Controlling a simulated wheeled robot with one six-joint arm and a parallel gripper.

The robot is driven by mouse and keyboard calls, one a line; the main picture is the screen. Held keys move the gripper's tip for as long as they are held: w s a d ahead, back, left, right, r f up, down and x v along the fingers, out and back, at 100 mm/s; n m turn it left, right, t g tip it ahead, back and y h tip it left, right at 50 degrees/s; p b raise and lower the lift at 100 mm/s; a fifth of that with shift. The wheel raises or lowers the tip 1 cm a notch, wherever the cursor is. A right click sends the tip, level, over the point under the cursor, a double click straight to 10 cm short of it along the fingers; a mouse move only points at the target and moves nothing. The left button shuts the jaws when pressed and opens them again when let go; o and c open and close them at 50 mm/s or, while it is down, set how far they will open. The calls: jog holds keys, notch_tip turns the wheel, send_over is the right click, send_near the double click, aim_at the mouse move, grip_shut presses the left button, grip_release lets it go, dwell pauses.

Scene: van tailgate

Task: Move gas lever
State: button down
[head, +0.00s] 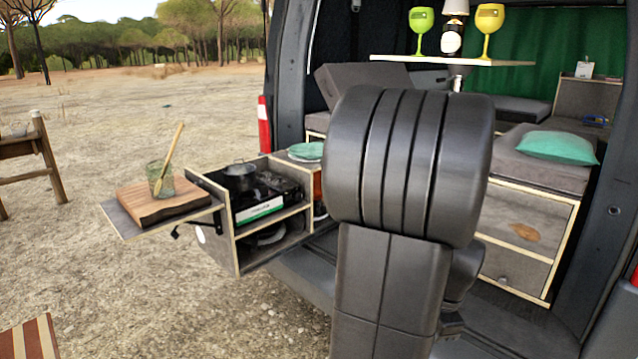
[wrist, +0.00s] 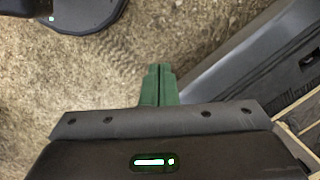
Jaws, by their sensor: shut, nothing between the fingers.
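A black camping stove (head: 262,193) sits on the top shelf of the slide-out kitchen box at the van's tailgate in the head view. A dark pot (head: 240,177) stands on it. The gas lever is too small to make out on the stove. In the wrist view my gripper (wrist: 158,68) has its green fingers together and empty, pointing at bare ground beside the van's bumper (wrist: 215,80). My gripper is hidden in the head view behind my own dark arm. The stove is not in the wrist view.
A fold-out side shelf (head: 118,218) holds a wooden board (head: 163,202) and a glass jar (head: 160,183) with a wooden spoon. A teal plate (head: 306,151) lies at the box's right. A wooden chair (head: 38,150) stands far left. Open ground lies in front of the box.

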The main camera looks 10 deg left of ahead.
jog(key=w+d+r+m+p, duration=0.2)
jog(key=w+d+m+p, duration=0.1)
jog(key=d, duration=0.3)
jog(key=w+d+r+m+p, duration=0.2)
jog(key=d+m+p, duration=0.1)
jog(key=d+m, duration=0.3)
jog(key=shift+w+d, duration=0.4)
jog(key=shift+d, duration=0.25)
